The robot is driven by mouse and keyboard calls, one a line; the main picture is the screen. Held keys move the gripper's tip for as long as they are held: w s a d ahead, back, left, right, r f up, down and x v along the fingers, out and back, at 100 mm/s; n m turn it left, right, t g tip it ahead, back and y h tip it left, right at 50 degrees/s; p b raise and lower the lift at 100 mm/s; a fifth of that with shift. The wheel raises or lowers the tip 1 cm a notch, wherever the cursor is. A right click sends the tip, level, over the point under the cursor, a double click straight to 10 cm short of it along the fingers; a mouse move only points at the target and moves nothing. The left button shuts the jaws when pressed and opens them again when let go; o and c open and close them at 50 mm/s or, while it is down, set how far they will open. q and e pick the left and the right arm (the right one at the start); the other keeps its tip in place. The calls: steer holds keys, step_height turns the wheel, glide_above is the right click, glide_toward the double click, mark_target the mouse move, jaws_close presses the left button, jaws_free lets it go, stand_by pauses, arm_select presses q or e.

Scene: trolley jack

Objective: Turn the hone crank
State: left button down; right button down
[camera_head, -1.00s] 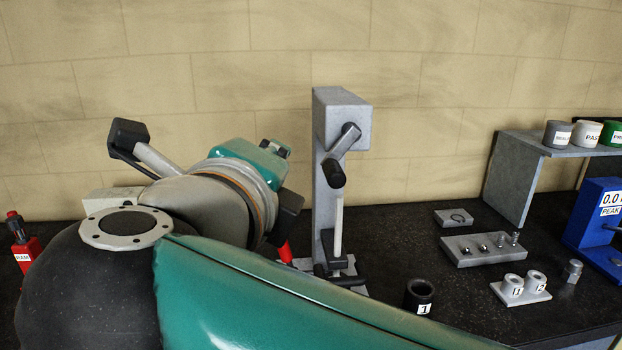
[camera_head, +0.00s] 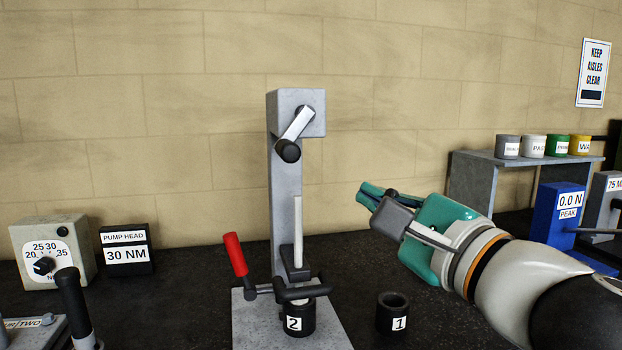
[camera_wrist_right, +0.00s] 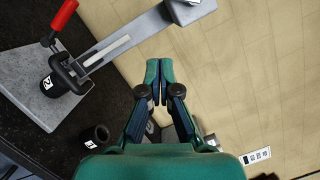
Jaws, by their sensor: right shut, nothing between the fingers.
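The hone stand (camera_head: 284,200) is a grey column with a head block on a base plate. Its crank (camera_head: 294,128) is a short light arm slanting down-left from the block to a black knob (camera_head: 288,151). Below, a cylinder marked 2 (camera_head: 296,320) sits at the clamp, whose lever has a red grip (camera_head: 235,254). My right gripper (camera_head: 366,195) is shut and empty, to the right of the column and lower than the crank, apart from both. In the wrist view its fingers (camera_wrist_right: 157,80) meet; the stand's head is partly cut off at the top. My left gripper is not in view.
A cylinder marked 1 (camera_head: 392,314) stands on the bench right of the stand. A dial box (camera_head: 52,252) and a pump head sign (camera_head: 126,249) stand left. A shelf with jars (camera_head: 524,160) and a blue force gauge (camera_head: 561,215) stand right.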

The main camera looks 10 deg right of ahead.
glide_toward(298, 133)
steer(key=w+d+f, duration=0.1)
steer(key=w+f, duration=0.3)
steer(key=w, duration=0.1)
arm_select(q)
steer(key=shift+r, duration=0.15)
arm_select(e)
steer(key=a, duration=0.1)
steer(key=s+a+r, duration=0.1)
steer(key=shift+a+r, duration=0.25)
steer(key=shift+a, duration=0.15)
steer(key=shift+a, duration=0.2)
